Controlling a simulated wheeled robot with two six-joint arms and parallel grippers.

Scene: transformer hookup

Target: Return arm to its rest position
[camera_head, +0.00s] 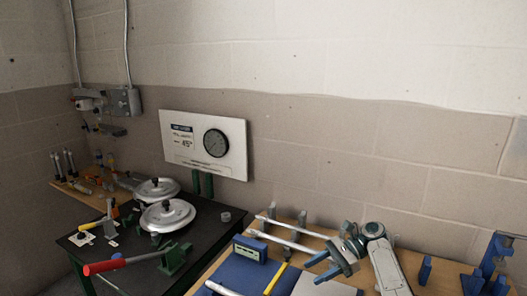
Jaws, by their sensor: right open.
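My right arm comes in at the lower right of the head view, over the wooden table (218,262). Its gripper (322,266) points left, with two blue-tipped fingers apart and nothing seen between them. Two white rods (290,223) lie left of and behind the gripper, across grey upright holders (302,218). A blue box with a small display (250,247) stands left of the fingers, apart from them. My left gripper is not in view.
A dark table (232,216) at the left carries two round metal lids (167,215), a green clamp (174,258) and a red-handled tool (103,266). A gauge panel (190,141) hangs on the wall. Blue fixtures (494,256) stand at the right.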

